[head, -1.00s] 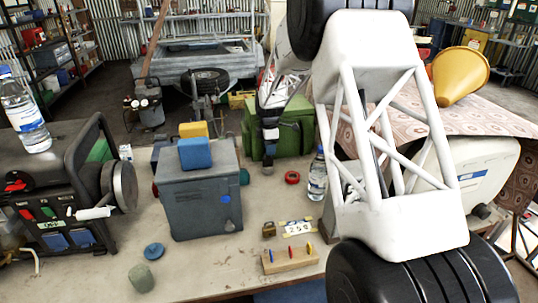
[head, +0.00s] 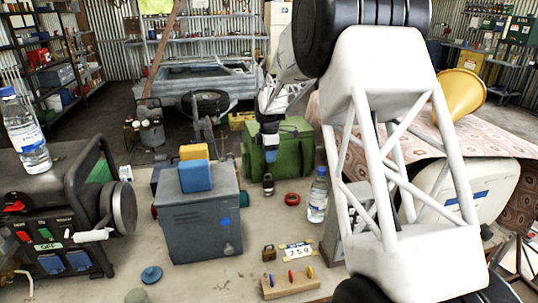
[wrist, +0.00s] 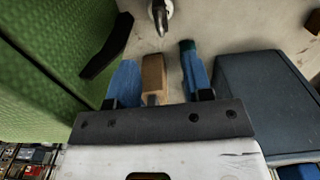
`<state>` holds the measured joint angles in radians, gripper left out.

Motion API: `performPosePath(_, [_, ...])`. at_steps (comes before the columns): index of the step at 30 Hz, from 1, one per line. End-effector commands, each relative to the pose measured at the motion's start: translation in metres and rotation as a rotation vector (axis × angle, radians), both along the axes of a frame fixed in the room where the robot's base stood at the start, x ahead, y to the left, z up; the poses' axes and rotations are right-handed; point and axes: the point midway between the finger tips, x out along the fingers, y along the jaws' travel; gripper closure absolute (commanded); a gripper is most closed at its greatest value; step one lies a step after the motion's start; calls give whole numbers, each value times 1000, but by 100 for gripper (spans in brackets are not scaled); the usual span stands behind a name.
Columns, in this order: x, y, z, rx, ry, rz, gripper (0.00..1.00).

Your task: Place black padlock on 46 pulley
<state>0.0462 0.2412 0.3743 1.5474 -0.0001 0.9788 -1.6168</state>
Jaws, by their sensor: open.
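The black padlock (head: 268,185) stands on the bench in front of the green box, its silver shackle partly visible. In the wrist view its shackle (wrist: 160,18) shows at the top edge, beyond the fingertips. My gripper (head: 270,155) is just behind and above it in the head view, beside the green box. In the wrist view my gripper (wrist: 155,70) has its two blue fingers apart. A tan block (wrist: 153,78) shows between them; I cannot tell whether it touches them. I cannot identify the 46 pulley for certain; a large metal wheel (head: 124,207) is on the generator.
The green box (head: 290,150) and grey box (head: 195,225) flank my gripper. A red ring (head: 292,199), water bottle (head: 318,195), brass padlock (head: 268,253), number plate (head: 298,251) and pegged wooden block (head: 290,283) are on the bench. A blue disc (head: 151,275) lies front left.

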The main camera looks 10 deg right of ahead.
Motion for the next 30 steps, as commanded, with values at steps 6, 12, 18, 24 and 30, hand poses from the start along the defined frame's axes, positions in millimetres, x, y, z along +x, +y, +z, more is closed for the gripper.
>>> performPosePath(6, [0,0,0,0,0,-1,54])
performPosePath(12, [-10,1,10,0,-5,-30,54])
performPosePath(18, [-40,4,37,0,-21,-124,54])
performPosePath(24, [-89,9,72,3,-44,-270,54])
performPosePath(30, [-144,14,103,10,-66,-428,54])
